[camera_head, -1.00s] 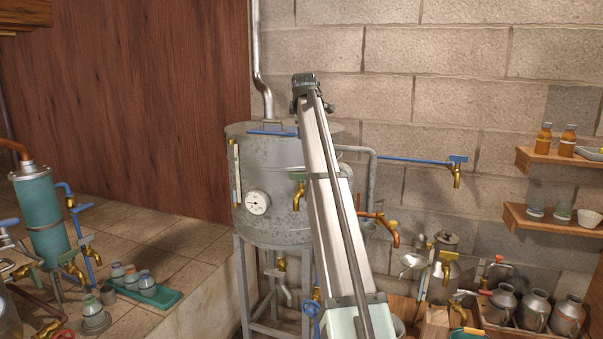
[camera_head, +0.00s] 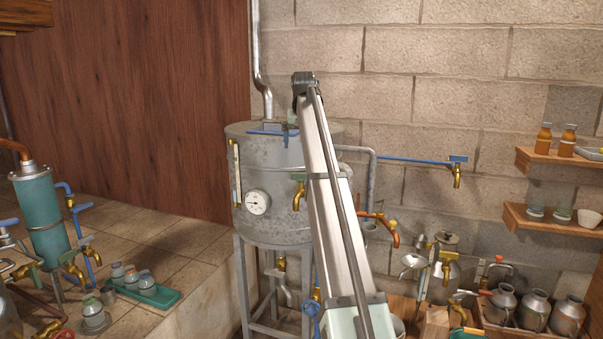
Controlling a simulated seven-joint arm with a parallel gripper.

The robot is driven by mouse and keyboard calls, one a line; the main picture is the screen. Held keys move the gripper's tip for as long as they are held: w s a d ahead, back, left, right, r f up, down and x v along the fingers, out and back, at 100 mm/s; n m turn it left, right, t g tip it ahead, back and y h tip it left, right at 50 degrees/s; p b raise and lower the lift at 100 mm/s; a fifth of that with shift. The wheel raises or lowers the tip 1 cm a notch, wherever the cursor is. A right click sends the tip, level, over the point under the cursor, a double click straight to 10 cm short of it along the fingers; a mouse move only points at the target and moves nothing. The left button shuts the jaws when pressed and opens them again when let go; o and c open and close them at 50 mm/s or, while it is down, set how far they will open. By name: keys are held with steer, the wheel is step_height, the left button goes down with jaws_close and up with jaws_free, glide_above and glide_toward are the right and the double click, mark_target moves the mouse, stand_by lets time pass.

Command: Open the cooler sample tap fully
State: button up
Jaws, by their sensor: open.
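A grey metal tank (camera_head: 270,180) with a round dial (camera_head: 257,202) stands on legs at the centre. A brass tap with a green handle (camera_head: 299,196) sits on its front, partly beside my arm. Another brass tap (camera_head: 281,264) is under the tank. I cannot tell from the picture which tap is the cooler sample tap. My arm rises in front of the tank to a dark joint. My gripper does not show; it seems hidden behind the arm.
A blue pipe (camera_head: 410,160) with a brass tap (camera_head: 457,174) runs along the wall. An orange-brown spout (camera_head: 385,228) juts out right of my arm. A green tray (camera_head: 150,295) with small jars lies on the left ledge. Metal cans (camera_head: 567,315) stand at lower right.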

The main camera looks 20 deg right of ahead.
mark_target(301, 176)
steer(key=x, duration=1.3)
steer(key=shift+w+f, duration=0.25)
steer(key=shift+f, duration=0.05)
steer(key=shift+c, duration=0.3)
steer(key=c, duration=0.9)
steer(key=shift+d, duration=0.1)
steer(key=shift+d+n+t+y, duration=0.15)
steer(key=shift+n+y, duration=0.4)
steer(key=shift+n, duration=0.9)
steer(key=shift+n+t+y, duration=0.15)
steer(key=shift+n+y, duration=0.4)
steer(key=shift+n, duration=0.9)
